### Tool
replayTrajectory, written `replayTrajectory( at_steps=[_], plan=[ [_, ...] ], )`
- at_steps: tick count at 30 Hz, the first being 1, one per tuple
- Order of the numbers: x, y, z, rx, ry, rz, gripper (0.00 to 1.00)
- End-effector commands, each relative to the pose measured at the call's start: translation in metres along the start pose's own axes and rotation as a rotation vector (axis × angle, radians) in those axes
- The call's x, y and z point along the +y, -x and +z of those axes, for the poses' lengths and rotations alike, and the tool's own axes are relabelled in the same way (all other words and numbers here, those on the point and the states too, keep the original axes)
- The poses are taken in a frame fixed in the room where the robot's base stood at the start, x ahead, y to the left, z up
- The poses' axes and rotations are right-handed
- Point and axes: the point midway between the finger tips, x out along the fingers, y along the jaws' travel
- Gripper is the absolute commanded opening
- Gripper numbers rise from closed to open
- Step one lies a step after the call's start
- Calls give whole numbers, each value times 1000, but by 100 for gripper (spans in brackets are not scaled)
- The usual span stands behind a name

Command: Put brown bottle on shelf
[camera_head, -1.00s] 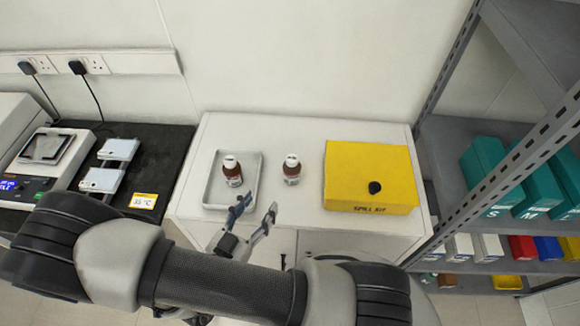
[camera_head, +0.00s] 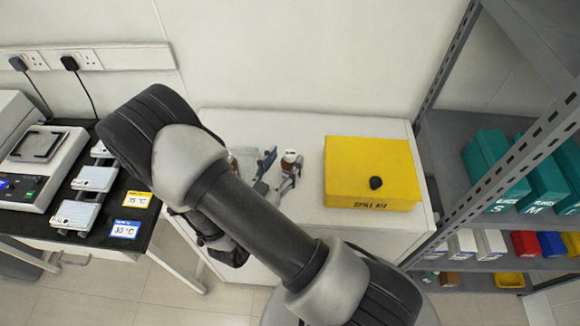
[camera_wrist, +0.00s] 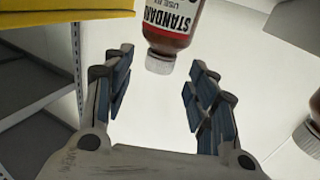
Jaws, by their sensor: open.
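A brown bottle (camera_head: 291,160) with a white cap stands on the white cabinet top. My gripper (camera_head: 279,170) is open with its blue-padded fingers close to this bottle. In the wrist view the bottle (camera_wrist: 174,28), with a white and red label, appears ahead of and between the open fingers (camera_wrist: 160,85), with nothing gripped. A second brown bottle (camera_head: 233,163) is mostly hidden behind my arm in the head view; part of it shows at the right edge of the wrist view (camera_wrist: 314,118). The grey shelf unit (camera_head: 450,135) stands at the right.
A yellow spill kit box (camera_head: 370,170) sits right of the bottle on the white cabinet (camera_head: 300,122). The shelves hold teal boxes (camera_head: 500,170) and small coloured bins (camera_head: 547,246). A black bench with devices (camera_head: 95,178) is at the left. My arm hides the tray.

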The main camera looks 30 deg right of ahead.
Motion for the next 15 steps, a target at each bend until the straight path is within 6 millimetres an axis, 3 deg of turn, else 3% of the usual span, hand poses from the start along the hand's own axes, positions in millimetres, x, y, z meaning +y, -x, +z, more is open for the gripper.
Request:
replayTrajectory(
  at_steps=[6, 15],
  plan=[
    [2, -31, 2, -1, -1, 6, 52],
    [1, -36, 1, 0, -1, 1, 52]
  ],
)
